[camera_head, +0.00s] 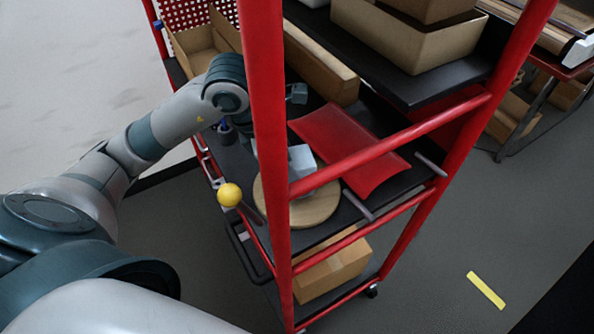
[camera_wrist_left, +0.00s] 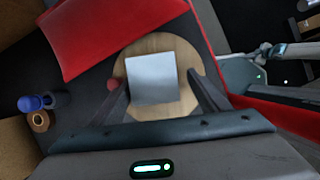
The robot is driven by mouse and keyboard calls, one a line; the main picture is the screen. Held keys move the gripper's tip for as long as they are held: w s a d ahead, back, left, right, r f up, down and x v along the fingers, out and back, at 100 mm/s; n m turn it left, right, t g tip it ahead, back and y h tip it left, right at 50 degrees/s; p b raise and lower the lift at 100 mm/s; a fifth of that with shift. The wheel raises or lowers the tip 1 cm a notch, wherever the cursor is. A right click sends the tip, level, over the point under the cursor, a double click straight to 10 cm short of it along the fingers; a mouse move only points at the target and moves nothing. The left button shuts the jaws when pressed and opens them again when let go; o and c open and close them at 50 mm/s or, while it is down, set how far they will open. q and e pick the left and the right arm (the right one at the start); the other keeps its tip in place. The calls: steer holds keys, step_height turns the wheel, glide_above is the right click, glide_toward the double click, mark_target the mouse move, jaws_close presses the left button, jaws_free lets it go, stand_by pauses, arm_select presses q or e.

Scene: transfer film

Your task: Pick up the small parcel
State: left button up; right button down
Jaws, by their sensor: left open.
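The small parcel is a pale grey box (camera_head: 302,159) on a round wooden board (camera_head: 312,209) on the middle shelf of a red-framed cart. In the left wrist view the parcel (camera_wrist_left: 152,79) shows its flat top over the board (camera_wrist_left: 178,46). My left gripper (camera_wrist_left: 157,77) is open, with one finger on either side of the parcel in that view. I cannot tell whether the fingers touch it. In the head view my left arm reaches in from the left, and the cart's red post hides most of the gripper. My right gripper is not in view.
A red curved panel (camera_head: 345,142) lies beside the board. The red post (camera_head: 268,130) and rails stand in front of the shelf. A yellow ball (camera_head: 229,195) sits at the shelf's near side. Cardboard boxes (camera_head: 330,268) stand on the other shelves. Floor at right is mostly clear.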

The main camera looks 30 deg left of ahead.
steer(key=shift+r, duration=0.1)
arm_select(q)
steer(key=shift+w+d+f, duration=0.1)
steer(key=shift+w+f, duration=0.1)
steer(key=p+x, duration=0.1)
steer(key=x, duration=0.1)
steer(key=p+x, duration=0.1)
steer(key=shift+w+f, duration=0.25)
steer(key=shift+w, duration=0.2)
steer(key=shift+d+f, duration=0.15)
steer(key=shift+f, duration=0.1)
steer(key=shift+w+f, duration=0.1)
steer(key=shift+f, duration=0.05)
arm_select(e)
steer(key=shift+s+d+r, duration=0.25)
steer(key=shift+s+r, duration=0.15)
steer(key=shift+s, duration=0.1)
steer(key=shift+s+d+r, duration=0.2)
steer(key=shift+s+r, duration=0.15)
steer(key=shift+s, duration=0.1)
arm_select(q)
steer(key=c, duration=1.4)
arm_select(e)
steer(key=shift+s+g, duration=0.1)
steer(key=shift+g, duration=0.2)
